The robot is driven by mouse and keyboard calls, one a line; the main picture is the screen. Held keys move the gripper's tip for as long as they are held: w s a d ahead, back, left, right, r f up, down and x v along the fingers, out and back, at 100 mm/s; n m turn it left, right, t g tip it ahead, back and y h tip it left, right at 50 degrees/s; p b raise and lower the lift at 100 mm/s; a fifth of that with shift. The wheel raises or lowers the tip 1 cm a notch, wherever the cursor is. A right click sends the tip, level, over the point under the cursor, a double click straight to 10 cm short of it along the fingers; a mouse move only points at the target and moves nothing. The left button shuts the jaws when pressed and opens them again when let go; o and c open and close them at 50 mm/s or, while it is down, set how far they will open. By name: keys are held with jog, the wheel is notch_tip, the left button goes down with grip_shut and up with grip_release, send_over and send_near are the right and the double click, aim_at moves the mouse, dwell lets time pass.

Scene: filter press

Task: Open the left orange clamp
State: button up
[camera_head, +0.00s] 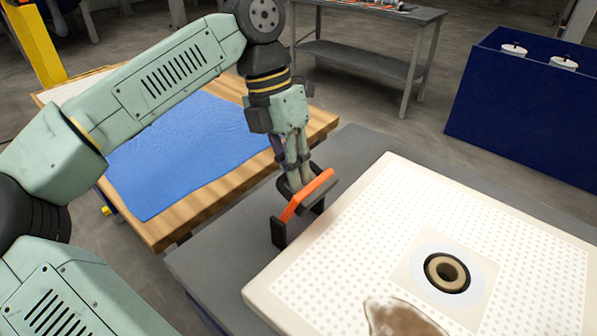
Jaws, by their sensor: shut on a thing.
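The left orange clamp (308,194) is an orange bar on dark brackets. It sits on the grey surface at the left edge of the white perforated filter plate (343,240). The bar stands raised at a slant, its upper end to the right. My gripper (297,179) points down from above and its fingers are closed on the clamp near the middle of the bar. The fingertips are partly hidden behind the orange bar. The plate has a round dark-ringed hole with a tan centre (447,273).
A brown stain (398,318) marks the plate's front edge. A wooden table (225,186) with a blue cloth (180,155) stands behind and left. A dark blue box with white-lidded items (540,105) is at the right back. A grey metal table (375,45) stands at the back.

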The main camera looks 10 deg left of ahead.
jog(key=shift+w+a, duration=0.1)
jog(key=shift+w+a+f, duration=0.25)
jog(key=shift+w+a, duration=0.15)
jog(key=shift+a, duration=0.25)
jog(key=shift+w+a+f, duration=0.35)
jog(key=shift+a+f, duration=0.15)
jog(key=shift+a, duration=0.15)
jog(key=o, duration=0.8)
